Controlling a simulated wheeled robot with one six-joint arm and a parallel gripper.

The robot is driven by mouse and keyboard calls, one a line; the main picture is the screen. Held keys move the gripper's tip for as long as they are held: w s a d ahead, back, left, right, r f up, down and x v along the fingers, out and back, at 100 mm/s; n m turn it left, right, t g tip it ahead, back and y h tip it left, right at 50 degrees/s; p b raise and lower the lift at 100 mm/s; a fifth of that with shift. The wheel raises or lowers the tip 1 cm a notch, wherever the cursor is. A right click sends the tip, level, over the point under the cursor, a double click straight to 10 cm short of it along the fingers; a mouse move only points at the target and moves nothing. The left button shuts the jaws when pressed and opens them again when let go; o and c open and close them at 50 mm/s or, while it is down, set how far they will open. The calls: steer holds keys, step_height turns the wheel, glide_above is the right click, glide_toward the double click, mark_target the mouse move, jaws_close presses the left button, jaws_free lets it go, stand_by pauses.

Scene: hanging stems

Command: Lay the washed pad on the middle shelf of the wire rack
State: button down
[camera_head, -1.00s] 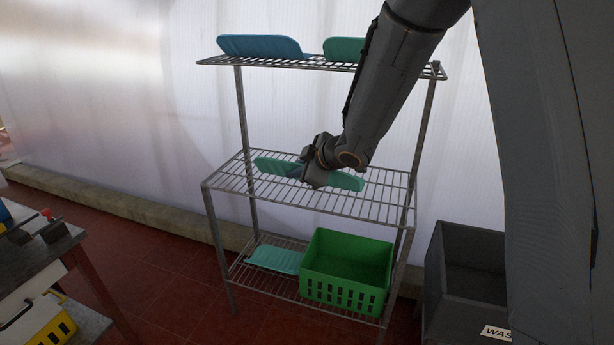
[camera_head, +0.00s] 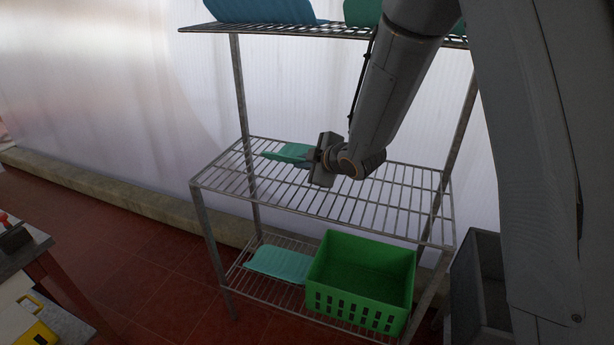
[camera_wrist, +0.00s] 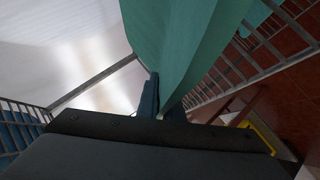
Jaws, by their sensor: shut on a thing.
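The teal-green pad (camera_head: 288,152) is at the level of the wire rack's middle shelf (camera_head: 320,216), over its left back part. It appears tilted in the head view, and I cannot tell whether it touches the wires. My gripper (camera_head: 309,163) is shut on the pad's right end and hides part of it. In the wrist view the pad (camera_wrist: 178,45) fills the upper middle, with its near edge between the fingers (camera_wrist: 160,102).
The top shelf (camera_head: 300,31) holds a blue pad (camera_head: 262,10) and a green pad (camera_head: 362,12). The bottom shelf holds a teal pad (camera_head: 280,264) and a green crate (camera_head: 360,280). A grey bin (camera_head: 478,290) stands at right. The middle shelf's right part is clear.

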steer(key=shift+f+p, duration=0.55)
steer(key=shift+f, duration=2.2)
steer(key=c, duration=2)
jaws_free()
steer(key=shift+f, duration=0.15)
steer(key=shift+o, duration=0.4)
steer(key=shift+d+r, duration=0.1)
steer(key=shift+r, duration=0.15)
steer(key=b+v, duration=0.2)
steer(key=v, duration=0.9)
steer(key=shift+s+d, duration=0.2)
steer(key=shift+s, duration=0.15)
steer(key=shift+a+r, duration=0.1)
